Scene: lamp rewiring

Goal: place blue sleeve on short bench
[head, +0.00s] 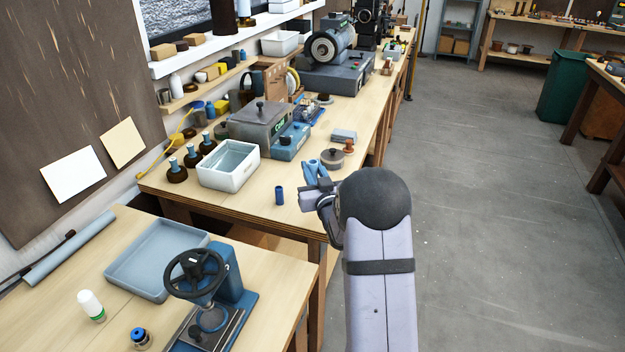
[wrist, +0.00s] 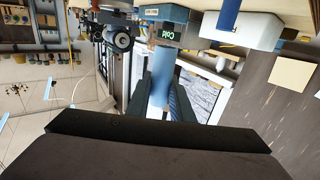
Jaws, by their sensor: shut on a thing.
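My gripper (head: 318,184) is over the front end of the long bench (head: 243,203). In the wrist view my gripper (wrist: 160,95) is shut on a light-blue cylindrical sleeve (wrist: 162,72), held between its two dark fingers. The held sleeve (head: 312,168) shows only partly in the head view, beside the gripper. A separate, darker blue cylinder (head: 279,195) stands upright on the long bench, left of my gripper. It also shows in the wrist view (wrist: 229,14). The short bench (head: 50,318) is at the lower left, apart from my gripper.
A blue-grey tray (head: 115,277), a hand-wheel press (head: 236,270), a white-green bottle (head: 91,305) and a blue-black fitting (head: 141,338) stand on the short bench. On the long bench are a white bin (head: 205,178), a grey lidded box (head: 262,131) and a round lidded pot (head: 332,158).

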